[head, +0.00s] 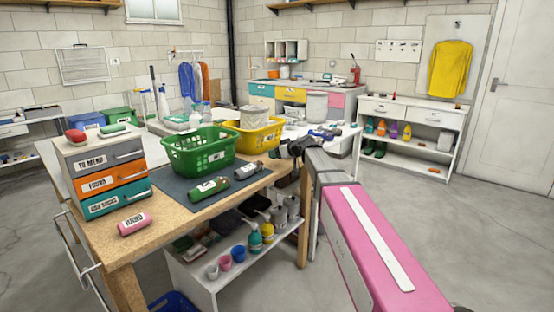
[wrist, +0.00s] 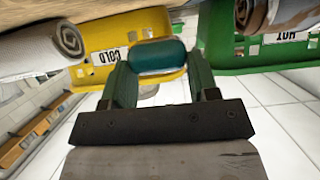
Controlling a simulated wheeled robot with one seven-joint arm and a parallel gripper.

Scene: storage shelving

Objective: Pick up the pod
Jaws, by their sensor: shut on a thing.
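A teal, smooth, rounded pod (wrist: 157,56) is between the two fingers of my gripper (wrist: 160,76) in the wrist view. The fingers are shut on its two ends, and its middle shows between them. In the head view my gripper (head: 284,151) is at the far right end of the wooden table, beside the yellow basket (head: 254,134). The pod cannot be made out there. In the wrist view the yellow basket (wrist: 100,50) labelled COLD and the green basket (wrist: 262,52) labelled HOT are behind the pod.
The green basket (head: 198,150) and two rolled cloths (head: 208,188) are on a dark mat. A drawer unit (head: 105,173) with red and green items on top stands at the left, near a pink roll (head: 134,223). A rolled grey cloth (wrist: 40,50) is close at the wrist view's left.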

